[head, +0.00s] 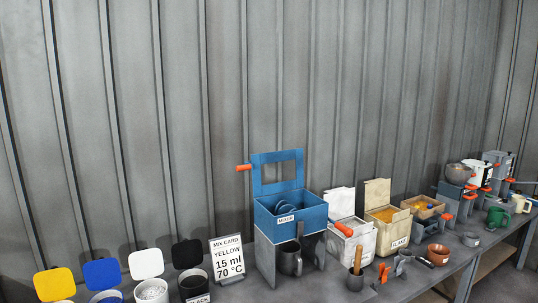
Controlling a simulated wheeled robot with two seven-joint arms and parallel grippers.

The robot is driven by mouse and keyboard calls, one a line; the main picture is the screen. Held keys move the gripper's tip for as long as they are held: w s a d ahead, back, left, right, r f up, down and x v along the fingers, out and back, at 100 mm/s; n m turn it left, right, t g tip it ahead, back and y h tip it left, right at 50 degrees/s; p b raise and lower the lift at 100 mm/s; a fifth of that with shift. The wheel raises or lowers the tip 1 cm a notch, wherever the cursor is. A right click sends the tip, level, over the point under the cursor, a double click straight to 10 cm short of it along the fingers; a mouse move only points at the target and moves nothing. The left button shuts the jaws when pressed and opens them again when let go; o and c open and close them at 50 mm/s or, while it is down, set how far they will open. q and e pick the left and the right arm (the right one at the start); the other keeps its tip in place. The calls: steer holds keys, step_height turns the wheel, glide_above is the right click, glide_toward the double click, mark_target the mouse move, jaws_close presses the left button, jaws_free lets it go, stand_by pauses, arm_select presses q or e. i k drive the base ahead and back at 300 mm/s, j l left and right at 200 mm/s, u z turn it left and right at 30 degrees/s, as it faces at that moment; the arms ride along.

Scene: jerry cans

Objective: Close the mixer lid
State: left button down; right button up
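The blue mixer (290,212) stands on a grey stand at the middle of the bench. Its frame-like blue lid (278,159) is raised upright at the back, with an orange handle (243,168) sticking out to the left. The top of the mixer is open and a curved blue part shows inside. Neither of my grippers is in the head view.
A mix card (229,258) and several pots with coloured lids stand to the left. Open bags (387,230), tools and a wooden tray (423,206) crowd the bench to the right. A corrugated wall (330,80) stands behind.

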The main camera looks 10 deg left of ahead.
mark_target(257, 160)
steer(key=i+j+z, duration=0.35)
steer(key=i+j, duration=0.2)
steer(key=j, duration=0.25)
steer(key=i+j+z, duration=0.2)
steer(key=j, duration=0.2)
